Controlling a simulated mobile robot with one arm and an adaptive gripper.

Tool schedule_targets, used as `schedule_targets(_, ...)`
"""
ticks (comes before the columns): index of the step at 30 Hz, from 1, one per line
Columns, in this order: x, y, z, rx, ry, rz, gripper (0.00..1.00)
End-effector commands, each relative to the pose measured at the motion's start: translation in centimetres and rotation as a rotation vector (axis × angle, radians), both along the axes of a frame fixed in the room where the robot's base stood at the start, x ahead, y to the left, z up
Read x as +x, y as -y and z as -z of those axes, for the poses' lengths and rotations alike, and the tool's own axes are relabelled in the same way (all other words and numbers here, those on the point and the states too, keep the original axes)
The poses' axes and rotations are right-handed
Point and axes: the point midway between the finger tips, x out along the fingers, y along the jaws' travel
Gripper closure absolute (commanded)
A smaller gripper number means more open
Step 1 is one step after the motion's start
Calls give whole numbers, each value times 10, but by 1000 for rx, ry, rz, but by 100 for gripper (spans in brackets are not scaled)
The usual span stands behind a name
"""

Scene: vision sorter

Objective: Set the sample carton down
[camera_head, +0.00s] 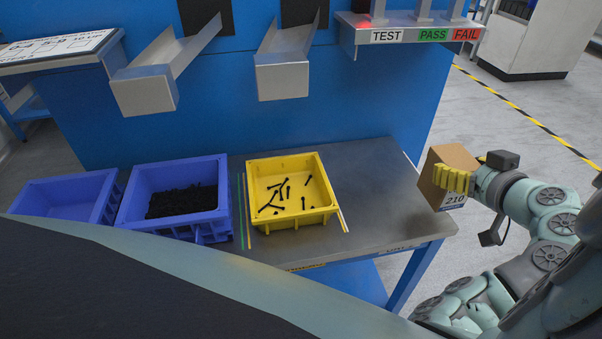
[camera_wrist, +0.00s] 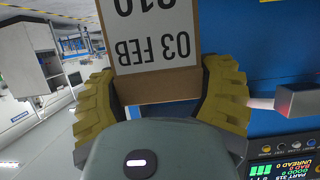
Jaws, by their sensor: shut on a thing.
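The sample carton (camera_head: 448,172) is a brown cardboard box with a white label reading 210, at the right in the head view. My gripper (camera_head: 458,179) is shut on it and holds it off the right end of the grey workbench (camera_head: 380,190), slightly tilted. In the wrist view the carton (camera_wrist: 155,85) sits between the two yellow fingers of my gripper (camera_wrist: 160,95), its label upside down and reading 03 FEB. The carton's underside and far face are hidden.
A yellow bin (camera_head: 261,223) with several black bolts stands mid-bench. A blue bin (camera_head: 130,215) of dark parts and another blue bin (camera_head: 62,190) stand left. The bench's right part is clear. Metal chutes (camera_head: 145,92) and a TEST, PASS, FAIL shelf (camera_head: 415,36) overhang behind.

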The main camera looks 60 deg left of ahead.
Motion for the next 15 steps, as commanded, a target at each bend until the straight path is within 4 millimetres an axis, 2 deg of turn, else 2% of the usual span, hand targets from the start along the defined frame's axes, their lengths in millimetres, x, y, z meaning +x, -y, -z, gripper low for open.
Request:
schedule_targets(1,-6,-14,-2,3,0,-14,72)
schedule_targets(15,-33,-102,6,3,-1,-11,72)
